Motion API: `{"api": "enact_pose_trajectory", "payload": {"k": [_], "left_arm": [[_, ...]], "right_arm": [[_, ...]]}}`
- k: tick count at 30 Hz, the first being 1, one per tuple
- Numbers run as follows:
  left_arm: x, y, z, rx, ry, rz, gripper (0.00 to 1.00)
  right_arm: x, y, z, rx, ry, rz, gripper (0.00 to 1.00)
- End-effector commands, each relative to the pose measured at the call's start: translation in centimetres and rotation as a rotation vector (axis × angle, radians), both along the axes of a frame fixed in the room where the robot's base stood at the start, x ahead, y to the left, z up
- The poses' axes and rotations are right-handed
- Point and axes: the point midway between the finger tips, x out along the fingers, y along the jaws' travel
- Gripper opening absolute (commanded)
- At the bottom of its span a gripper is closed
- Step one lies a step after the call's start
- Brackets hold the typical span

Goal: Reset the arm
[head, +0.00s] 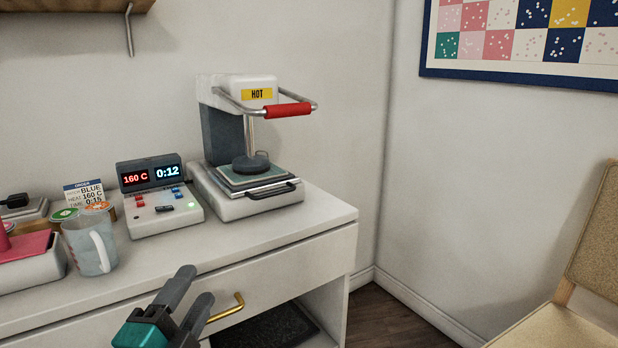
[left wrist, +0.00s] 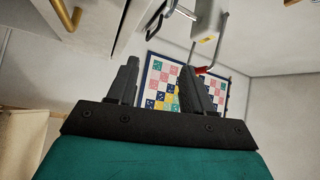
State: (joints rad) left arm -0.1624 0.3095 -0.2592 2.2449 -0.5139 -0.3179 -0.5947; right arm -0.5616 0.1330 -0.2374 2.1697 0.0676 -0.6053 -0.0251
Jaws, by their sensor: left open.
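My left gripper (head: 188,300) is at the bottom of the head view, in front of the cabinet's drawer front. Its two dark fingers are apart with nothing between them, and the wrist behind is teal. In the left wrist view the same gripper (left wrist: 160,85) shows its fingers spread, with the wall quilt behind them. The brass drawer handle (head: 226,308) is just right of the fingers in the head view; I cannot tell whether they touch. My right gripper is in neither view.
The white cabinet top (head: 262,232) carries a heat press (head: 250,160) with a red handle (head: 288,110), a control box (head: 160,200), a mug (head: 88,248) and a label card (head: 84,192). A chair (head: 560,325) stands at right. Floor between is clear.

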Motion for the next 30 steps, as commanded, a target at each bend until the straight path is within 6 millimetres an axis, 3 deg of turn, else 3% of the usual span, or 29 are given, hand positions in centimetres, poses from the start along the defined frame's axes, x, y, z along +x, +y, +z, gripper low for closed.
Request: {"api": "enact_pose_trajectory", "payload": {"k": [1, 6, 12, 13, 15, 30], "left_arm": [[-0.7, 0.0, -3.6, -0.145, 0.137, -0.003, 0.51], [-5.0, -1.0, -14.4, -0.66, 0.576, 0.042, 0.51], [-13.0, -3.7, -23.8, -1.2, 1.01, 0.2, 0.51], [-12.6, -3.4, -21.7, -1.193, 0.993, 0.196, 0.51], [-12.4, -2.9, -19.9, -1.178, 0.977, 0.201, 0.51], [-13.8, 0.1, -10.5, -1.143, 0.933, 0.263, 0.51]], "right_arm": [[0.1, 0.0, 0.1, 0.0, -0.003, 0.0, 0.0], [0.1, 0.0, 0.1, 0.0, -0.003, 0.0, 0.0], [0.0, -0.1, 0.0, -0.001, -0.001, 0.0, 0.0], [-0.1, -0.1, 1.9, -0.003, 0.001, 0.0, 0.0], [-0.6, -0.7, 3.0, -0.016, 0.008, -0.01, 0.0], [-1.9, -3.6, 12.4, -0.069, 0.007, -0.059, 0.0]]}}
